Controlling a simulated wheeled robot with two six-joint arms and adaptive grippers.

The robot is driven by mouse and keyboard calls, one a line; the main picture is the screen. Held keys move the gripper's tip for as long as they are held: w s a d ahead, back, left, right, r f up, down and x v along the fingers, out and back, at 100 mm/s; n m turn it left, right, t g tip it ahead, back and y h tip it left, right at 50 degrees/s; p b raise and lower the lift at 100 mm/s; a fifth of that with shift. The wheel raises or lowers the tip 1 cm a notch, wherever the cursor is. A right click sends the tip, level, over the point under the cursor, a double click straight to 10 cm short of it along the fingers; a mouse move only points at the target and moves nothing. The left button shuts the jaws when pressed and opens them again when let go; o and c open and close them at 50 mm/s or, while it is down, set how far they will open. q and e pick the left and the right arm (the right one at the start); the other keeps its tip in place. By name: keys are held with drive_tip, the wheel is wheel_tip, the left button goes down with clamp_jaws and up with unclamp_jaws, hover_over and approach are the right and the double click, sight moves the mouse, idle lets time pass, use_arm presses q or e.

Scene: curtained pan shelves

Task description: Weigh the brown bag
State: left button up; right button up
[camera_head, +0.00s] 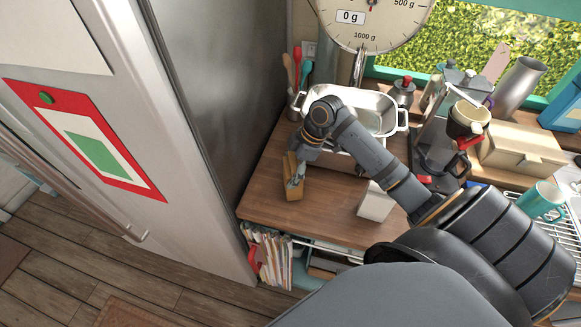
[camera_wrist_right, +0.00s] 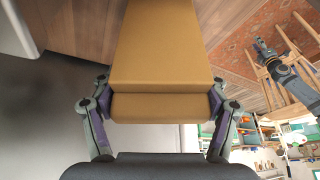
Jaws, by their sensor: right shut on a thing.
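The brown bag (camera_head: 292,191) is over the left part of the wooden counter. My right gripper (camera_head: 298,170) is shut on it, with a finger on either side in the right wrist view (camera_wrist_right: 160,104). The bag (camera_wrist_right: 160,48) fills the middle of that view; I cannot tell whether it touches the counter. The scale's dial (camera_head: 378,22) hangs at the top and reads 0 g. Its metal pan (camera_head: 374,101) is below the dial, partly hidden by my right arm. A dark arm, probably my left, shows at the right wrist view's right edge; its gripper (camera_wrist_right: 263,48) is too small to read.
A white carton (camera_head: 376,203) stands right of the bag. A coffee machine (camera_head: 437,140) and a tan box (camera_head: 520,149) are farther right. Utensils (camera_head: 297,72) stand behind, left of the pan. A tall metal fridge (camera_head: 210,100) borders the counter's left side. The counter front (camera_head: 320,220) is clear.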

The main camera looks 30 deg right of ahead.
use_arm(q)
drive_tip(key=shift+s, duration=0.25)
drive_tip(key=shift+f, duration=0.15)
use_arm(e)
drive_tip(key=shift+f, duration=0.25)
use_arm(q)
drive_tip(key=shift+s, duration=0.1)
use_arm(e)
drive_tip(key=o, duration=1.6)
use_arm(q)
drive_tip(key=shift+a, duration=0.15)
use_arm(e)
drive_tip(key=shift+v, duration=6)
clamp_jaws()
